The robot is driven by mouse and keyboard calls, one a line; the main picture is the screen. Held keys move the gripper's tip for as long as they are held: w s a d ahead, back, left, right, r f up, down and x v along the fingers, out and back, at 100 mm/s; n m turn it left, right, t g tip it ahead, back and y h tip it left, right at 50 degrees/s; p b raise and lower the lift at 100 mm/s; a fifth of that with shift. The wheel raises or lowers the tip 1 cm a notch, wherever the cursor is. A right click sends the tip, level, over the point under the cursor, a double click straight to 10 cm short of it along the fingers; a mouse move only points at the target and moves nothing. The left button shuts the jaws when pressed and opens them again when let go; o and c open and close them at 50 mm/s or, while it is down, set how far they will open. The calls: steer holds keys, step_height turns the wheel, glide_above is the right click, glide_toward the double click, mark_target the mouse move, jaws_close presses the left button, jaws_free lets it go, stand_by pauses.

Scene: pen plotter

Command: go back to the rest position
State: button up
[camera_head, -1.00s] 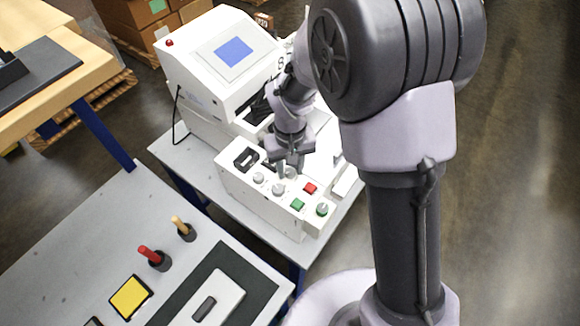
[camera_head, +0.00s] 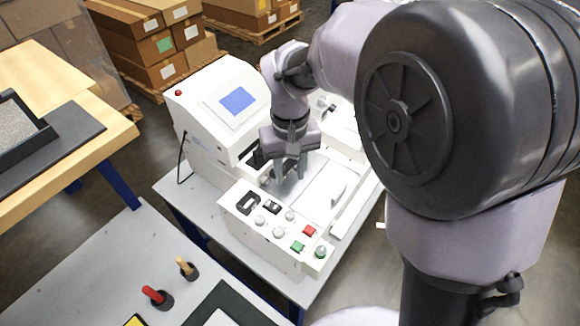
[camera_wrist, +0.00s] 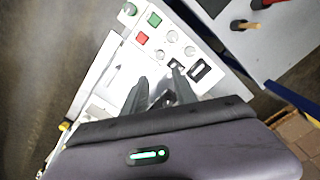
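My gripper (camera_head: 290,172) is above the bed of the white plotter (camera_head: 215,135), behind its control panel (camera_head: 262,255), pointing down. In the wrist view, the two fingers of my gripper (camera_wrist: 160,75) stand apart with nothing visible between them, so it is open. The panel carries pale round knobs (camera_head: 278,233), a red button (camera_head: 309,230), a green button (camera_head: 298,246) and a green-topped knob (camera_head: 320,251). The panel also shows in the wrist view (camera_wrist: 185,22). My arm hides part of the plotter's right side.
A grey table (camera_head: 95,265) in front holds a red-handled tool (camera_head: 152,294) and a wooden-handled tool (camera_head: 183,265) in dark holders. A wooden bench (camera_head: 60,155) stands at left. Cardboard boxes (camera_head: 150,45) are stacked behind. Open floor lies between bench and plotter.

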stand_by(0.4)
steer(key=s+d+f+m+t+y+b, duration=0.1)
steer(key=s+d+f+m+t+b, duration=0.1)
steer(key=s+b, duration=0.5)
steer(key=s+d+f+m+t+y+b, duration=0.1)
steer(key=s+d+m+t+b, duration=0.2)
steer(key=s, duration=0.7)
steer(key=d+m+b, duration=0.2)
steer(key=d+b, duration=0.1)
steer(key=b, duration=0.1)
steer(key=shift+s+d+f+t, duration=0.15)
steer(key=shift+d+f+t, duration=0.15)
steer(key=shift+f+t, duration=0.1)
stand_by(5.1)
